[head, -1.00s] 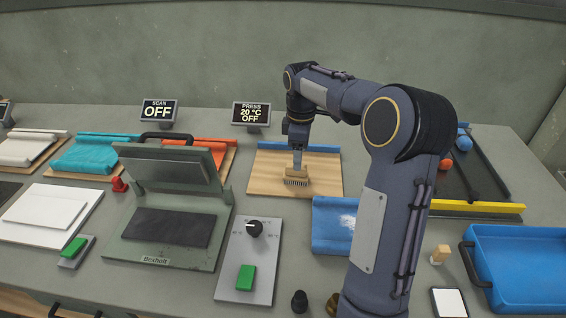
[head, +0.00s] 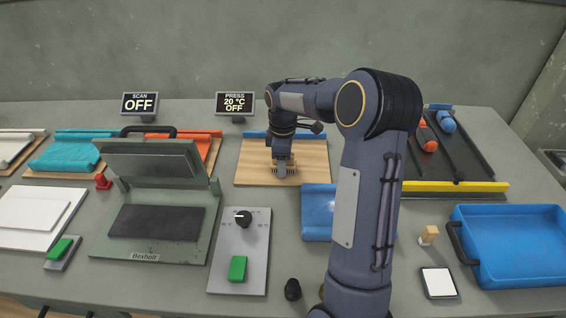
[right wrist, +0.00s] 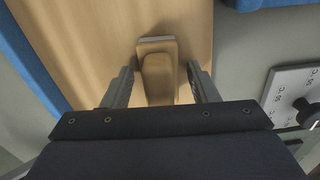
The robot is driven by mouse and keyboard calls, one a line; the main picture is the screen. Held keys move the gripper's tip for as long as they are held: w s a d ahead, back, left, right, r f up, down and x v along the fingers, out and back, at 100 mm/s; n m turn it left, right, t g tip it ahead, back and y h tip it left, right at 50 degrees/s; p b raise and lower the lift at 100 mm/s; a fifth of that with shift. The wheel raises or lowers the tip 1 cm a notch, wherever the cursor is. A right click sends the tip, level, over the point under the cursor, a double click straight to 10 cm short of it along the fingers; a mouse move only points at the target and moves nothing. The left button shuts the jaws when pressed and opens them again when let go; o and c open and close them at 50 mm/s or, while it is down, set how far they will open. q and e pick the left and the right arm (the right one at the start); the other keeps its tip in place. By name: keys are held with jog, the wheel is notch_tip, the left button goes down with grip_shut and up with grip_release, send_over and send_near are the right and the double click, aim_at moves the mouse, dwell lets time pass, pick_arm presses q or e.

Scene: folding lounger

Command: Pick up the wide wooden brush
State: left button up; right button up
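The wide wooden brush (head: 293,168) lies on the light wooden board (head: 252,170) at the back middle of the bench. In the head view my right gripper (head: 282,174) is in front of it and hides much of it. In the right wrist view the brush's tan handle (right wrist: 157,78) lies between the two fingers of my right gripper (right wrist: 160,82). The fingers are apart, with a gap on each side of the handle. My left gripper is not in view.
A blue sheet (head: 318,212) lies in front of the board. A press (head: 155,205) and a knob panel (head: 240,255) stand to the left. A blue tray (head: 510,240) is at the right. A yellow bar (head: 455,187) edges the dark rack behind the tray.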

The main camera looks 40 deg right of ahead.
jog(key=c, duration=0.9)
notch_tip(320, 180, up, 10)
jog(key=shift+r+p, duration=0.1)
jog(key=shift+p, duration=0.2)
jog(key=o, duration=0.5)
jog(key=shift+c, duration=0.2)
jog(key=c, duration=0.3)
jog(key=shift+s, duration=0.1)
